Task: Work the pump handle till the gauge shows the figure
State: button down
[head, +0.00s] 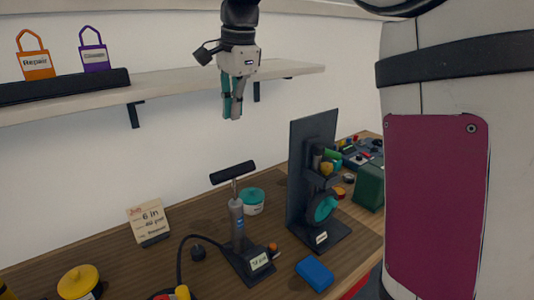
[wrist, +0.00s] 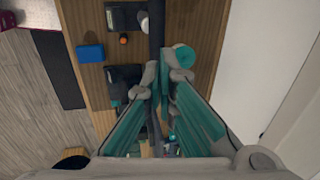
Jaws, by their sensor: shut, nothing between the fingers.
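The pump (head: 237,222) stands upright on the wooden bench with a black T-bar handle (head: 233,172) on a short visible rod. A small pale gauge display (head: 259,262) sits on its base; its figure is too small to read surely. My gripper (head: 233,112) points down, shut and empty, well above the handle in the head view. In the wrist view the black handle (wrist: 156,30) runs behind the fingertips (wrist: 164,76), apart from them.
A teal tub (head: 251,201) stands behind the pump, and a blue box (head: 314,274) lies to its right. A black upright stand (head: 309,160) with a teal wheel rises further right. A shelf (head: 180,80) runs along the wall behind my gripper. A yellow-lidded tub (head: 78,281) is front left.

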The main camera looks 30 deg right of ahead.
aim_at(233, 168)
jog(key=shift+r, duration=0.15)
jog(key=shift+d, duration=0.15)
jog(key=w+f+p, duration=0.1)
jog(key=f, duration=0.3)
jog(key=f+p, duration=0.1)
jog(key=f, duration=0.4)
jog(key=w+f+p, duration=0.1)
jog(key=f, duration=0.3)
jog(key=shift+w+a+f, duration=0.3)
jog(key=shift+w+f, duration=0.05)
notch_tip(233, 168, down, 8)
jog(key=shift+f+b, duration=0.15)
jog(key=shift+b, duration=0.55)
notch_tip(233, 168, up, 12)
jog(key=s, duration=0.2)
jog(key=shift+s+d, duration=0.2)
dwell(1.4)
